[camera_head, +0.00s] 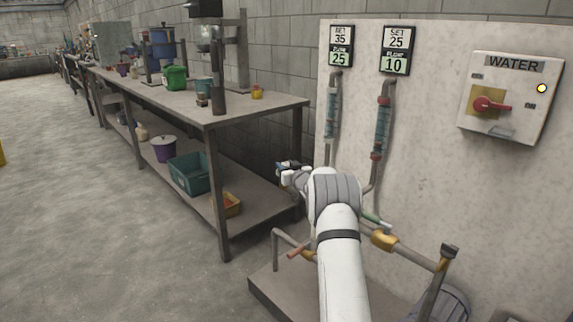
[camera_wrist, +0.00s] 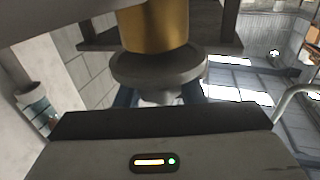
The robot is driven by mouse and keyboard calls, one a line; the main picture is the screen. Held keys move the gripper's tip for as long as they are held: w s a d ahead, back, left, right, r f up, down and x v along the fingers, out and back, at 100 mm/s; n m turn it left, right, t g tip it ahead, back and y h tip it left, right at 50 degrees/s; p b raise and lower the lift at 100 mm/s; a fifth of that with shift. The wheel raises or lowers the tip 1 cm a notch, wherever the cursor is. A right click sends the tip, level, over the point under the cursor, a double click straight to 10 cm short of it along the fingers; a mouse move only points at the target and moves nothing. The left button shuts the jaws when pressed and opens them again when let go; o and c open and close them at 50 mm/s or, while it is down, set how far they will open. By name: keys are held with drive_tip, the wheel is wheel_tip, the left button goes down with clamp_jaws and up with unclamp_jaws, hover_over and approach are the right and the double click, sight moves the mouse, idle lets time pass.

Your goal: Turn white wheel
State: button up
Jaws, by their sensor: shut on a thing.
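The exact finger contact is partly hidden. In the head view my gripper (camera_head: 290,172) reaches out beside the pipes, and my arm hides the wheel. Two display signs on the panel read SET 35, FLOW 25 (camera_head: 341,46) and SET 25, FLOW 10 (camera_head: 397,50).
A WATER box (camera_head: 512,96) with a red switch and lit yellow lamp hangs on the panel (camera_head: 440,130). Pipes with brass joints (camera_head: 384,240) run low near my arm. A workbench (camera_head: 255,107) stands close at left. The floor (camera_head: 90,220) farther left is clear.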

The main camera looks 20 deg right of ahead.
drive_tip(key=shift+r, duration=0.1)
drive_tip(key=o, duration=1)
drive_tip(key=shift+s, duration=0.1)
drive_tip(key=s+p, duration=0.1)
drive_tip(key=s, duration=0.6)
drive_tip(key=shift+s+d+p, duration=0.25)
drive_tip(key=shift+s+p, duration=0.05)
